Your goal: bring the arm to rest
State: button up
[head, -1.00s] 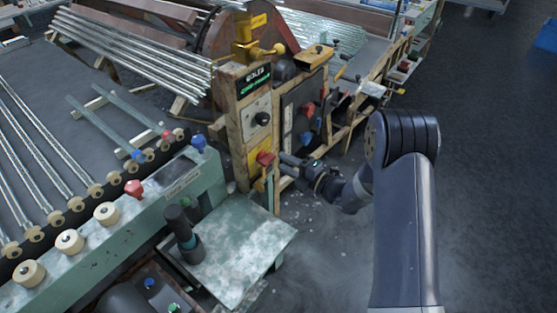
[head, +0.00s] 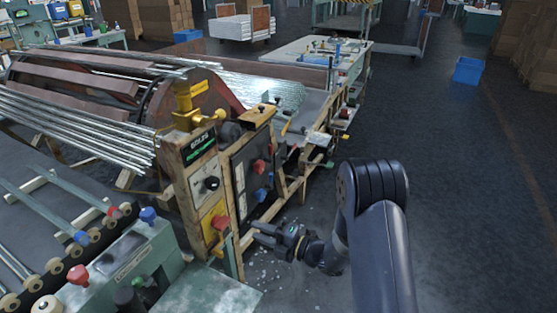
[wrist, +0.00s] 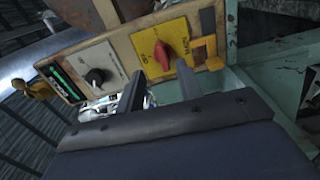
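My arm (head: 375,215) is bent on the right of the head view, with my gripper (head: 258,234) reaching left toward the wooden control panel. In the wrist view my gripper (wrist: 161,90) shows two dark fingers set apart, with nothing between them. The panel's red knob (wrist: 162,56) sits on a yellow plate (wrist: 178,28) beyond the fingertips, apart from them. In the head view the red knob (head: 221,223) is a short way left of the gripper. A black knob (wrist: 97,77) is on the white plate beside it.
The machine's dark side panel (head: 254,175) with red and blue knobs stands just behind my gripper. A green bench (head: 215,295) is at the lower left. Open dark floor (head: 450,190) lies to the right, with a blue bin (head: 468,70) farther back.

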jog(key=p+x, duration=0.1)
jog(key=x, duration=0.8)
jog(key=shift+w+a, duration=0.15)
jog(key=shift+a, duration=0.25)
jog(key=b, duration=0.1)
send_near(231, 220)
jog(key=p+x, duration=0.1)
jog(key=x, duration=0.8)
jog(key=shift+a, duration=0.15)
jog(key=shift+w+a, duration=0.1)
jog(key=shift+a, duration=0.05)
jog(key=shift+s+r+n+b, duration=0.1)
jog(key=shift+r+n+b, duration=0.15)
jog(key=shift+n, duration=1.15)
jog(key=shift+s+r+n+b, duration=0.15)
jog(key=shift+r+n, duration=0.15)
jog(key=shift+n, duration=1.1)
